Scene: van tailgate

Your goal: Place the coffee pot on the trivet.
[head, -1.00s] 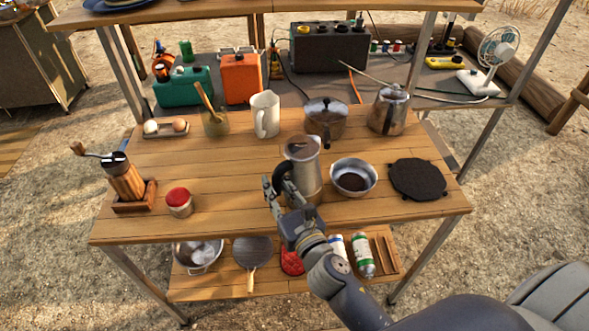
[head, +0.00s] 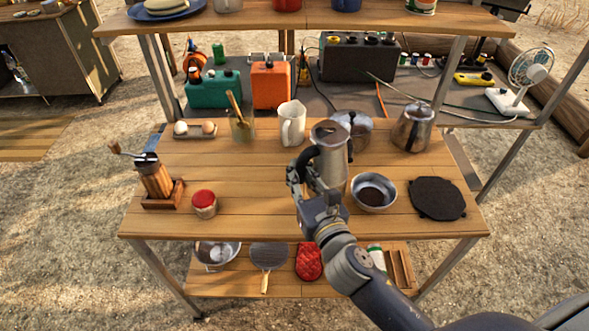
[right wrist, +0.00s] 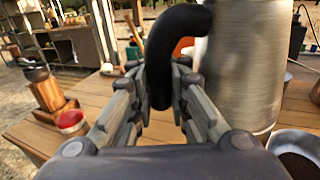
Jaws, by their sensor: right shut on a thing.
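The coffee pot (head: 332,157) is a tall steel pot with a black handle, upright near the middle of the table. My right gripper (head: 305,172) is shut on its handle, on the pot's left side. The right wrist view shows the black handle (right wrist: 164,60) between the fingers and the steel body (right wrist: 240,70) beside them. The pot appears raised a little above the tabletop; its base is partly hidden by my gripper in the head view. The trivet (head: 437,198) is a flat black plate at the table's right end, with nothing on it. My left gripper is not in view.
A metal bowl (head: 373,193) with dark contents stands between pot and trivet. A lidded saucepan (head: 357,130) is behind the pot, a steel kettle (head: 412,128) behind the trivet. A white pitcher (head: 292,125), red-lidded jar (head: 204,205) and grinder (head: 155,180) stand left.

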